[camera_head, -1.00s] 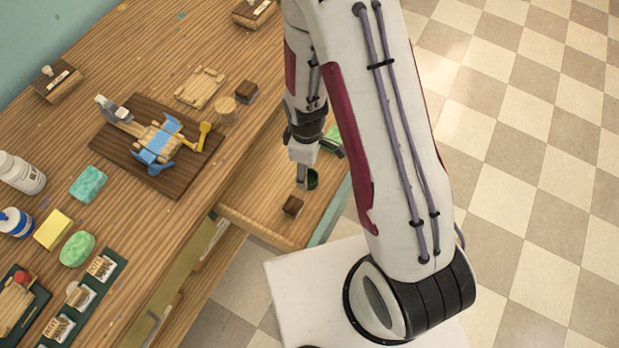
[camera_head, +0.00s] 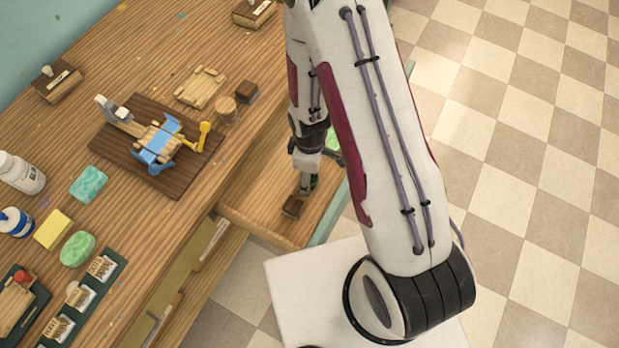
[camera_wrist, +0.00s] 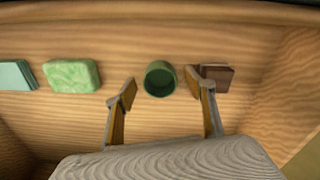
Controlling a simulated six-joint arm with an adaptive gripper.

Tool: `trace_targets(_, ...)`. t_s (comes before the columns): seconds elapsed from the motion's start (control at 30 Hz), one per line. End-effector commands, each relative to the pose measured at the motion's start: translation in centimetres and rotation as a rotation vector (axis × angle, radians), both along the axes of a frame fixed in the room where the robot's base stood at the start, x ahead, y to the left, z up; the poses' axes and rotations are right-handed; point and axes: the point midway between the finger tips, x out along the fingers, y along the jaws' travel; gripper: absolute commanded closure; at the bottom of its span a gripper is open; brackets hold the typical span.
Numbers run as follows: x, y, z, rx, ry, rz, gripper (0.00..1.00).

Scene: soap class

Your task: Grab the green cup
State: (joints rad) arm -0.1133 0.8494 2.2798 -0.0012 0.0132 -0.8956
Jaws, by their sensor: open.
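The green cup (camera_wrist: 160,79) stands in the open drawer; in the wrist view I see its rim and dark inside. My gripper (camera_wrist: 166,92) is open, with one finger on each side of the cup's near part.
A dark brown block (camera_wrist: 217,76) lies just right of the right finger. A green soap bar (camera_wrist: 72,76) and a pale green block (camera_wrist: 16,75) lie to the left. The drawer's walls (camera_head: 262,235) surround this space. The workbench (camera_head: 150,230) stands left of the drawer.

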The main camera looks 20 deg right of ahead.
Motion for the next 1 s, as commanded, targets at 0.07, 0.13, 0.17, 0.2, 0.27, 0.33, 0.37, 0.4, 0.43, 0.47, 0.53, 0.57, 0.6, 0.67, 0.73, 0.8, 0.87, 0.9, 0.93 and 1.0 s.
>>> trace_targets(0.07, -0.01, 0.01, -0.54, 0.000, 0.000, 0.000, 0.45)
trace_targets(0.13, 0.02, 0.01, -0.85, 0.000, 0.000, 0.000, 0.45)
trace_targets(0.17, 0.02, 0.01, -0.95, 0.000, 0.000, 0.000, 0.45)
trace_targets(0.2, 0.02, 0.01, -1.04, -0.001, -0.001, 0.000, 0.45)
trace_targets(0.27, 0.03, 0.01, -1.11, 0.000, -0.001, 0.000, 0.45)
trace_targets(0.33, 0.03, 0.01, -1.13, 0.000, -0.001, 0.000, 0.45)
trace_targets(0.37, 0.03, 0.01, -1.13, 0.000, -0.001, 0.000, 0.45)
trace_targets(0.4, 0.03, 0.01, -1.12, 0.000, -0.001, 0.000, 0.45)
trace_targets(0.43, 0.03, 0.01, -1.12, 0.000, -0.001, 0.000, 0.45)
trace_targets(0.47, 0.03, 0.01, -1.11, 0.000, -0.001, 0.000, 0.45)
trace_targets(0.53, 0.03, 0.01, -1.11, 0.000, -0.001, 0.000, 0.45)
trace_targets(0.57, 0.03, 0.01, -1.11, 0.000, -0.001, 0.000, 0.45)
trace_targets(0.6, 0.03, 0.01, -1.11, 0.000, -0.001, 0.000, 0.45)
trace_targets(0.67, 0.03, 0.01, -1.10, 0.000, -0.001, 0.000, 0.45)
trace_targets(0.73, 0.02, 0.01, -1.10, 0.000, -0.001, 0.000, 0.45)
trace_targets(0.8, 0.02, 0.01, -1.10, 0.000, -0.001, 0.000, 0.58)
trace_targets(0.87, 0.02, 0.01, -1.10, 0.000, -0.001, 0.000, 0.74)
trace_targets(0.9, 0.02, 0.01, -1.10, 0.000, -0.001, 0.000, 0.80)
trace_targets(0.93, 0.02, 0.01, -1.10, 0.000, -0.001, 0.000, 0.80)
trace_targets(1.0, 0.02, 0.01, -1.10, 0.000, -0.001, 0.000, 0.80)
